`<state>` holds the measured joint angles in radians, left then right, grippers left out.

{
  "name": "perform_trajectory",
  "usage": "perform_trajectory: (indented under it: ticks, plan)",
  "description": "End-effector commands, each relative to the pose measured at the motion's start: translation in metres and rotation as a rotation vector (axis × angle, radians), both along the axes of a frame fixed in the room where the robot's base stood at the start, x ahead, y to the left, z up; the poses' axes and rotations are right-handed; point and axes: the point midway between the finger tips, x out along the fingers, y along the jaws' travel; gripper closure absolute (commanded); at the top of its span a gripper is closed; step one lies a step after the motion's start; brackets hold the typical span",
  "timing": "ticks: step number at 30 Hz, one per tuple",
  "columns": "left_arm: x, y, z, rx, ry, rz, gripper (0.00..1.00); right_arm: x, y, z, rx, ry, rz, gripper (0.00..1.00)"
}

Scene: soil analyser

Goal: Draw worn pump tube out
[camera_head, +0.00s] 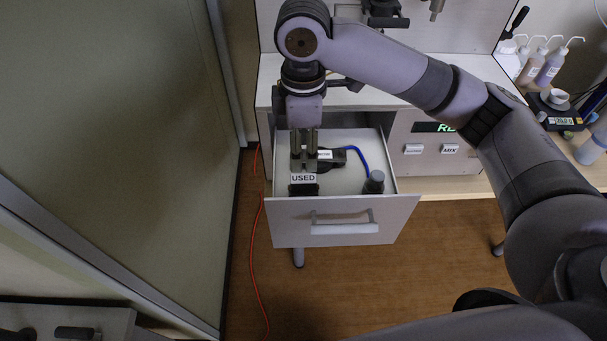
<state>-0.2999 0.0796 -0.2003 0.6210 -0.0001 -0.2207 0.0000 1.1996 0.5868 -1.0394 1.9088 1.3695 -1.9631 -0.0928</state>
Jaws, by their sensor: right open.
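A blue tube (357,159) arches from a black pump-like part (332,160) to a dark round-topped bottle (374,182) inside the open drawer. I cannot tell from this view whether it is the worn tube. A dark holder labelled USED (303,179) stands at the drawer's front left. My right gripper (304,155) points down into the drawer, open, just behind the USED label and left of the black part. Its fingertips are hard to make out against the dark parts, and it hides what lies between them. My left gripper is not in view.
The white drawer front (345,219) with its bar handle juts out over the wooden floor. The grey analyser panel (434,158) stands right of it. Several dispenser bottles (533,65) and a small black device (557,112) are at the right. A red cable (254,265) lies on the floor.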

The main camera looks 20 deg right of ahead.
Motion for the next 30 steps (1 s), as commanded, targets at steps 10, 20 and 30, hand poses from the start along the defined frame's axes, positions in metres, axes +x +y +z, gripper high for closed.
perform_trajectory:
  ticks: [10, 20, 30]
  plan:
    - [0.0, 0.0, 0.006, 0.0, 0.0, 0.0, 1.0, -0.001, -0.001, -0.067, -0.002, 0.003, -0.001, 0.55]
    - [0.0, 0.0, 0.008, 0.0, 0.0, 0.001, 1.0, 0.0, -0.001, -0.099, 0.0, -0.001, -0.001, 0.55]
    - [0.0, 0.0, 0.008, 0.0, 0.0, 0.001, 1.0, 0.0, -0.001, -0.101, -0.001, -0.002, 0.0, 0.58]
